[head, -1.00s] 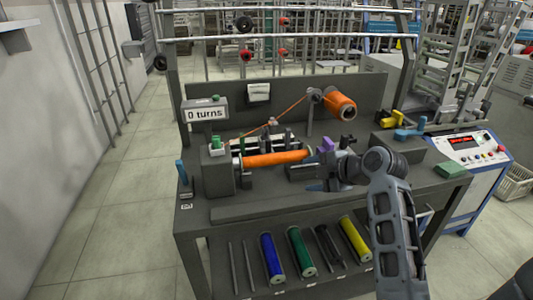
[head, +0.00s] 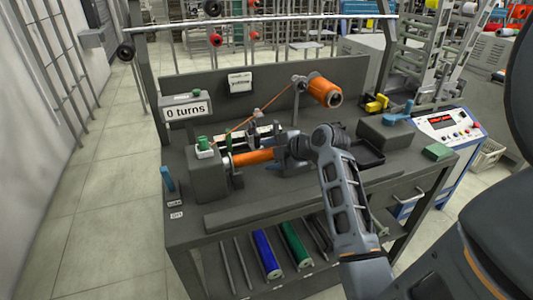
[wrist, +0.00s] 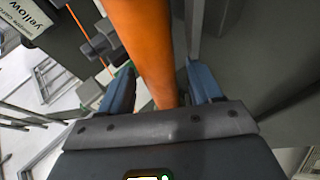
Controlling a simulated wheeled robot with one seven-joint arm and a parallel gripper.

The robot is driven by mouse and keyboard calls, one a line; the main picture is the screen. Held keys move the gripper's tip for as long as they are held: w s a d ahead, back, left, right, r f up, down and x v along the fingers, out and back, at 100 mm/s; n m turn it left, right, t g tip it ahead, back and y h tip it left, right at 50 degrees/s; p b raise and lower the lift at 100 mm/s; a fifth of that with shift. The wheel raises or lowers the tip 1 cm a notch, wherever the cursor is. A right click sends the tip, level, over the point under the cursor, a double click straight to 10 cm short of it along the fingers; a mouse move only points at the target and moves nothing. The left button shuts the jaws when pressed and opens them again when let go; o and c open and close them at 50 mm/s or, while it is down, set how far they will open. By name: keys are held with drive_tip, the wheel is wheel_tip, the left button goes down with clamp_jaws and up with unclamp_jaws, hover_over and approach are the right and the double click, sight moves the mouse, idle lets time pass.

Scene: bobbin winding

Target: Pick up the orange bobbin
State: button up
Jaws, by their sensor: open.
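The orange bobbin (head: 252,157) lies level on the winder, its left end by the grey drive block (head: 207,172). My arm hides its right end in the head view. My gripper (head: 284,150) is at that right part. In the wrist view the orange bobbin (wrist: 150,45) runs between the two blue fingers of my gripper (wrist: 162,82), which stand apart on either side of it. I cannot tell whether either finger touches it. An orange thread runs from the winder up to a larger orange spool (head: 322,90) at the back.
A counter box (head: 187,110) reads "0 turns", and a sign (head: 240,84) reads "yellow". A blue bobbin (head: 266,254) and a green bobbin (head: 295,244) lie on the lower shelf. A dark block (head: 384,138) and yellow and blue pieces stand at the right.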

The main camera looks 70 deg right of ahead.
drive_tip(key=shift+x, duration=0.9)
drive_tip(key=c, duration=1.1)
drive_tip(key=shift+s, duration=0.1)
drive_tip(key=s+f+v, duration=0.1)
drive_tip(key=v, duration=1.5)
drive_tip(key=shift+b, duration=0.4)
